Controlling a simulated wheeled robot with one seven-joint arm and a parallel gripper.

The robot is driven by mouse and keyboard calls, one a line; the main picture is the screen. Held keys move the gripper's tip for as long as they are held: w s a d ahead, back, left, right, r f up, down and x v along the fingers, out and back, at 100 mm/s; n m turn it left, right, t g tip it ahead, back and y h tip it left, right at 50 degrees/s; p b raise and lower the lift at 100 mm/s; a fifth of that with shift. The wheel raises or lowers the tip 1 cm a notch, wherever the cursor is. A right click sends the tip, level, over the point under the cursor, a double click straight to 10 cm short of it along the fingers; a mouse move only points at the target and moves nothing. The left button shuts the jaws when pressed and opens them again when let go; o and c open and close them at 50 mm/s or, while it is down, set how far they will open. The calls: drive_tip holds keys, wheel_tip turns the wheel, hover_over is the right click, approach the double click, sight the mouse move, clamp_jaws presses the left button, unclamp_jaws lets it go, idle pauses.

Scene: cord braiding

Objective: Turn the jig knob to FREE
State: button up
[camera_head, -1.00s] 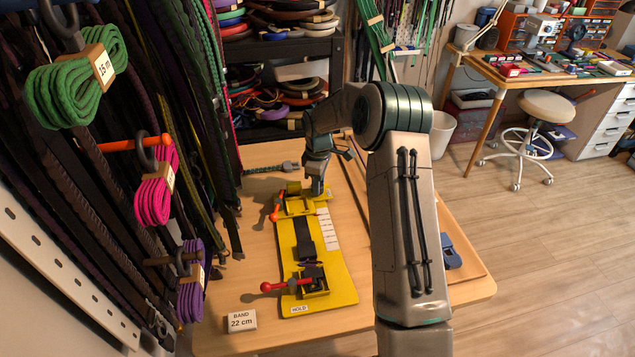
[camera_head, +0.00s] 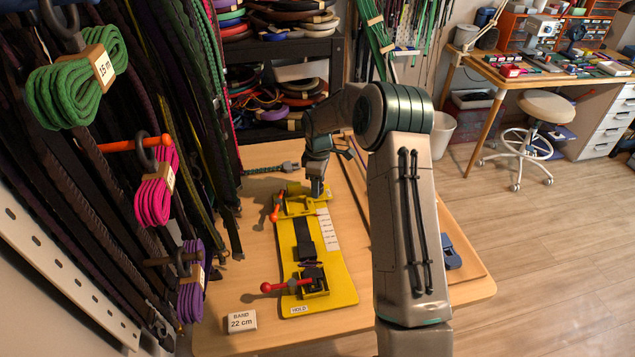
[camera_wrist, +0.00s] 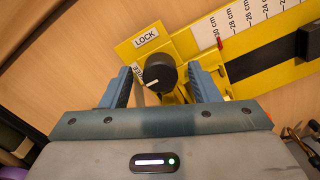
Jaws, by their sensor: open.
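The yellow jig (camera_head: 345,280) lies on the wooden table. Its black round knob (camera_wrist: 161,70) shows in the wrist view, with a short white mark on its lower left side. A LOCK label (camera_wrist: 146,38) is just above left of the knob. A second label (camera_wrist: 137,73), partly hidden by my left finger, sits beside the knob and seems to read FREE. My gripper (camera_wrist: 160,74) is open, one blue finger on each side of the knob; whether they touch it I cannot tell. In the head view my gripper (camera_head: 317,187) is down at the jig's far end.
An orange-handled lever (camera_head: 276,212) and a red-ball lever (camera_head: 268,287) stick out left of the jig. A ruler strip (camera_head: 327,230) runs along it. A "BAND 22 cm" card (camera_head: 241,321) stands at the front. A dark braided cord (camera_head: 270,168) lies beyond. Hanging cords crowd the left.

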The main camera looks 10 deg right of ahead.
wheel_tip(320, 180, up, 14)
idle(0.5)
drive_tip(key=s+a+r+m+t, duration=0.1)
drive_tip(key=s+r+m, duration=0.25)
drive_tip(key=s, duration=0.45)
drive_tip(key=s+r+m, duration=0.2)
drive_tip(key=s+r, duration=0.3)
drive_tip(key=s, duration=0.4)
drive_tip(key=s+f+m+t, duration=0.1)
drive_tip(key=s+m, duration=0.6)
drive_tip(key=s, duration=1.2)
drive_tip(key=shift+s+d+f+m+t, duration=0.25)
drive_tip(key=shift+f+m+t, duration=0.1)
drive_tip(key=shift+f+t, duration=0.1)
